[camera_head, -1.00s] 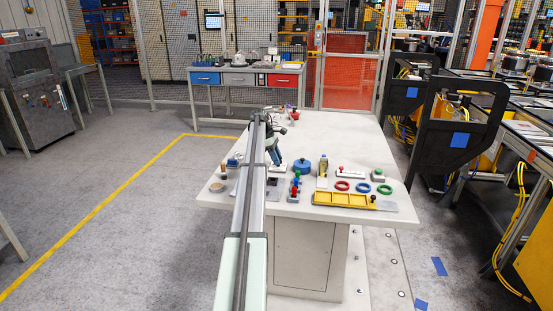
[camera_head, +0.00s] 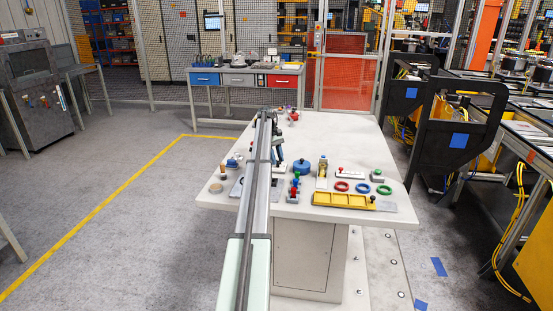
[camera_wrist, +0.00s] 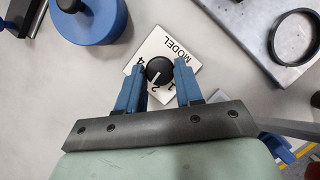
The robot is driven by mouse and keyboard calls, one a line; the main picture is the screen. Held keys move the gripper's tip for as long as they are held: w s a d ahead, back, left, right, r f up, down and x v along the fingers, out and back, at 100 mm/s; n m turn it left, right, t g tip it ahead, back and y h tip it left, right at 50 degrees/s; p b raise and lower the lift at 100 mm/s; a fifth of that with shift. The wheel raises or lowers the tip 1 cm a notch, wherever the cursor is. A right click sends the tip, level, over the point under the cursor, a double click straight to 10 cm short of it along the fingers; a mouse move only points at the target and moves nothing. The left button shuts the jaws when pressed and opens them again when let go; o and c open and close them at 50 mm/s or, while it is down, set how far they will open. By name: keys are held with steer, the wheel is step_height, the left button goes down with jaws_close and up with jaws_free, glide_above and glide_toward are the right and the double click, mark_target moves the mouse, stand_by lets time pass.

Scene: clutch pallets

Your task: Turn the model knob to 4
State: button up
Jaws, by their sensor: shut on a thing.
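The model knob (camera_wrist: 158,70) is a round black knob with a white pointer line. It sits on a square white plate (camera_wrist: 178,48) marked MODEL, with the figures 1, 2 and 4 visible. The pointer line slants toward the lower left in the wrist view, near the 2 and not at the 4. My gripper (camera_wrist: 159,71) has its blue fingers on opposite sides of the knob, shut on it. In the head view my arm hides most of the knob.
A round blue container (camera_wrist: 90,22) with a black top knob stands close to the plate; it also shows in the head view (camera_head: 303,166). A grey plate with a black ring (camera_wrist: 293,38) lies at the upper right. A yellow tray (camera_head: 340,200) and several coloured rings lie farther right.

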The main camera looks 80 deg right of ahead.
stand_by(0.4)
steer(key=o, duration=1)
steer(key=shift+o, duration=0.2)
